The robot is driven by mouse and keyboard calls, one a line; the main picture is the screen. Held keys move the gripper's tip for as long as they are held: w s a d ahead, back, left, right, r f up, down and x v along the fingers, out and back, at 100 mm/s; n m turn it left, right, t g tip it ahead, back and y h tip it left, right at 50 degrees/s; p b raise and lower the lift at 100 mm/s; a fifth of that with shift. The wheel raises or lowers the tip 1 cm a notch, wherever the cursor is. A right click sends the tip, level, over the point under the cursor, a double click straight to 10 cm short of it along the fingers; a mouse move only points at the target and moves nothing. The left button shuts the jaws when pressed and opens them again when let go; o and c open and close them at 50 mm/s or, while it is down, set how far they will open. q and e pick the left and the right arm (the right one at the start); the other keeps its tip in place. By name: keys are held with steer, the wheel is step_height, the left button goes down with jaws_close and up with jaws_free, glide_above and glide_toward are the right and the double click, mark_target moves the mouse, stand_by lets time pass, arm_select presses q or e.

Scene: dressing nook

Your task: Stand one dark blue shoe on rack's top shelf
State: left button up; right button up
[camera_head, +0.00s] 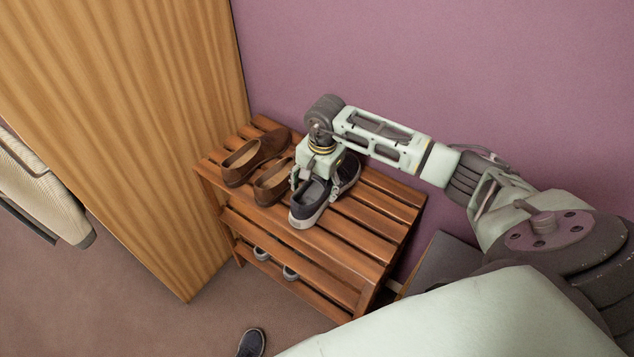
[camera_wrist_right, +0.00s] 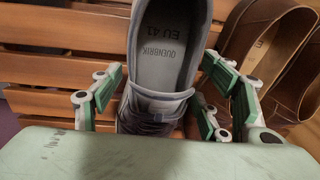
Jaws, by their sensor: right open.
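A dark blue shoe (camera_head: 307,203) with a pale sole stands upright on the slatted top shelf (camera_head: 378,216) of the wooden rack. In the right wrist view its grey insole (camera_wrist_right: 165,50) shows between the fingers. My right gripper (camera_head: 315,183) is over the shoe from above, open, with its fingers on either side; small gaps show in the wrist view (camera_wrist_right: 165,95). Another dark blue shoe (camera_head: 252,343) lies on the floor at the bottom edge, partly cut off. My left gripper is not in view.
Brown shoes (camera_head: 255,157) stand on the top shelf left of the dark blue shoe. The shelf's right part is bare. Pale-toed shoes (camera_head: 290,272) sit on the lower shelf. A wooden panel (camera_head: 150,130) stands left, a purple wall (camera_head: 450,70) behind.

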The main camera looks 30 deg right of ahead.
steer(key=shift+r, duration=0.1)
steer(key=shift+r+p, duration=0.25)
steer(key=shift+p, duration=0.15)
step_height(320, 180, up, 12)
steer(key=s+b, duration=0.1)
steer(key=b, duration=0.1)
steer(key=shift+d+f, duration=0.15)
steer(key=shift+d, duration=0.05)
